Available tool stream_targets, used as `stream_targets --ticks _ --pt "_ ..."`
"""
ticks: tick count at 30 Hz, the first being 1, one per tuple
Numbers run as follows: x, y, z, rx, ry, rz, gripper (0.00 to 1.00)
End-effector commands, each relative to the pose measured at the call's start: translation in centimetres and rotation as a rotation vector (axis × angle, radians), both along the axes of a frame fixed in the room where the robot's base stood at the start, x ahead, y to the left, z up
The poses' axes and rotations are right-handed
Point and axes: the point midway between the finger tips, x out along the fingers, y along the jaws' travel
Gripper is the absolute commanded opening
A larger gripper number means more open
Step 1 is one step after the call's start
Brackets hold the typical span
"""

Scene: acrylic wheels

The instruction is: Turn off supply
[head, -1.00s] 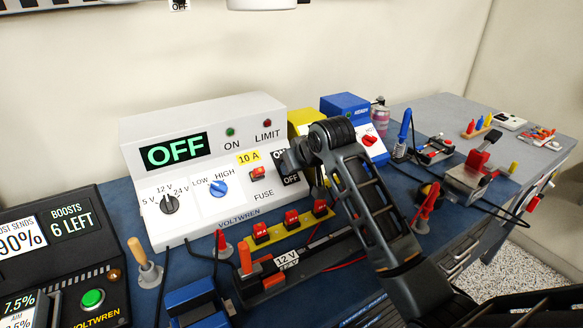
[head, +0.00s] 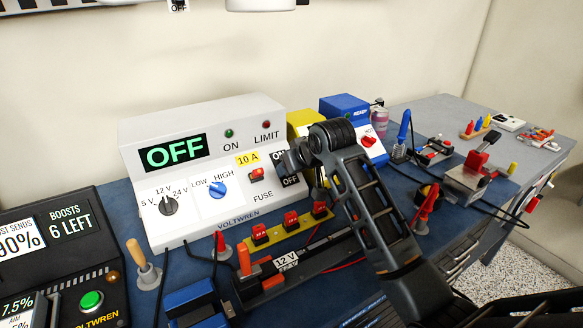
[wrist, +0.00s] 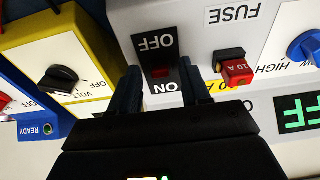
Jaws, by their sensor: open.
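The white Voltwren supply (head: 190,222) stands on the blue bench mat, and its display (head: 174,151) reads OFF in green. Its ON and LIMIT lamps look dark. The power switch (wrist: 160,72), on a black ON/OFF plate, shows upside down in the wrist view; its red rocker is dim. In the head view my arm partly covers the plate (head: 290,180). My gripper (wrist: 158,84) is open, with its two fingers either side of the switch plate's lower part. It is empty, and I cannot tell whether a finger touches the panel.
The red 10 A fuse (wrist: 235,68) sits close beside one finger. A yellow unit with a black knob (wrist: 58,78) is on the other side.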

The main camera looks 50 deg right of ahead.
Motion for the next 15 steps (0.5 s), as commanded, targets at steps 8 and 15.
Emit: stream_targets --ticks 8,15 --pt "-2.7 0.8 2.8 0.0 -0.003 -0.001 0.47" --pt "-4.7 1.4 4.9 0.0 -0.001 0.0 0.47"
